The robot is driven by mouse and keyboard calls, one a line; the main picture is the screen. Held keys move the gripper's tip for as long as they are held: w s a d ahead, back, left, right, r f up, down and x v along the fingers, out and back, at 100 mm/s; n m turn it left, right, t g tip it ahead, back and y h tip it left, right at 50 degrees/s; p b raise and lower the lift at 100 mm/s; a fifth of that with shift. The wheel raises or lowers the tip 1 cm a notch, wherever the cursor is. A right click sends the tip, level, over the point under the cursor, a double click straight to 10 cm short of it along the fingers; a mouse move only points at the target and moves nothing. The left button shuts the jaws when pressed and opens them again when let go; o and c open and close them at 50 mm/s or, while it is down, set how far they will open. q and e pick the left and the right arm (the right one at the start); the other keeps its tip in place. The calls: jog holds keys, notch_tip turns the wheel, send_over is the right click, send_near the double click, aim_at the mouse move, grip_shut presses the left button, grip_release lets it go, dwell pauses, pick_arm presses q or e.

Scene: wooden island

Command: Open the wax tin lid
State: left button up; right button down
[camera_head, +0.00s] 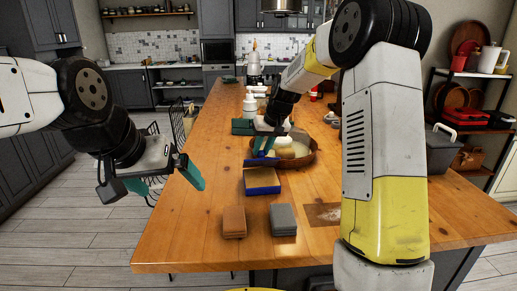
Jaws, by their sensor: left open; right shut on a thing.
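My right gripper (265,146) reaches down over the near left edge of a round brown tray (311,160). It is shut on a small blue thing (261,161) at its fingertips. This thing is mostly hidden, and I cannot tell whether it is the wax tin or its lid. A round cream container (285,147) stands in the tray, just right of the gripper. A box with a tan top and blue side (262,188) lies on the table in front of the tray. My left gripper (165,180) is open and empty, left of the table's left edge.
A brown block (234,222) and a grey block (284,220) lie near the front edge of the wooden island (180,234). White bottles (250,105) stand behind the tray. The island's front left is clear.

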dwell(0.3)
jog(key=shift+w+a+r+g, duration=0.1)
jog(key=shift+w+r+g, duration=0.1)
jog(key=shift+w+g, duration=0.3)
jog(key=shift+w+r+g, duration=0.2)
jog(key=shift+w+g, duration=0.2)
jog(key=shift+w, duration=0.2)
jog(key=shift+w+a+r+m+g, duration=0.1)
jog(key=shift+w+r+m+g, duration=0.1)
jog(key=shift+w+g, duration=0.75)
jog(key=shift+w+r+m+g, duration=0.1)
jog(key=shift+w+r+g, duration=0.05)
jog(key=shift+w+g, duration=0.8)
jog(key=shift+s+h, duration=0.1)
jog(key=shift+h, duration=0.2)
jog(key=c, duration=1.2)
grip_release()
jog(key=shift+r, duration=0.15)
